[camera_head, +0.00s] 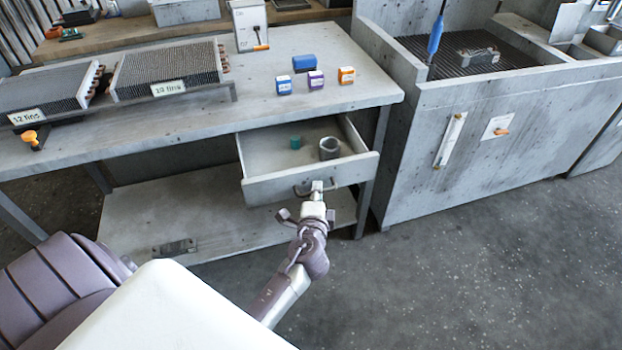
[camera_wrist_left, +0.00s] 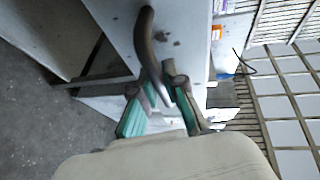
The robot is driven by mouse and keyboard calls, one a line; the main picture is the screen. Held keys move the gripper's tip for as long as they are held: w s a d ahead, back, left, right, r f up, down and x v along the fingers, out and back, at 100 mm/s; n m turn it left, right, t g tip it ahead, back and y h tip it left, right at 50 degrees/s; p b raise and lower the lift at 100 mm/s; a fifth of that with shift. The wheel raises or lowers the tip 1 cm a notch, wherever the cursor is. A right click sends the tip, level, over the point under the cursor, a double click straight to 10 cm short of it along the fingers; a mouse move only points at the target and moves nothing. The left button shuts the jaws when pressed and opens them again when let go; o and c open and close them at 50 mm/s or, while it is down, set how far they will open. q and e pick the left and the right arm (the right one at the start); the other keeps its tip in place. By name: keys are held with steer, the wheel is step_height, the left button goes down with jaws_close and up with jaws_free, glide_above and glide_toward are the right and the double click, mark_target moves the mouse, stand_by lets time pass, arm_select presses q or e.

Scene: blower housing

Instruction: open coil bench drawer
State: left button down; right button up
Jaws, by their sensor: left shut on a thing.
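The grey coil bench drawer (camera_head: 312,181) is pulled out from under the bench top, and its inside shows. A green cylinder (camera_head: 296,143) and a grey ring-shaped part (camera_head: 329,148) stand in it. My left gripper (camera_head: 316,188) is at the drawer's front face, shut on the drawer handle (camera_head: 301,189). In the left wrist view, the dark curved handle (camera_wrist_left: 149,45) runs down between the green-padded fingers of the left gripper (camera_wrist_left: 160,108). The fingers hide part of the handle. My right gripper is in neither view.
Two finned coils (camera_head: 168,68) lie on the bench top (camera_head: 225,115) at left. Small blue, purple and orange boxes (camera_head: 316,81) stand near its right side. A lower shelf (camera_head: 215,220) lies below the drawer. A grey wash station (camera_head: 500,140) stands at right. The floor in front is clear.

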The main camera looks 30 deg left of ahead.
arm_select(q)
steer(key=s+d, duration=0.2)
steer(key=d, duration=0.1)
steer(key=shift+s+d, duration=0.15)
steer(key=shift+s, duration=0.25)
steer(key=c, duration=1.2)
jaws_free()
steer(key=v, duration=1.2)
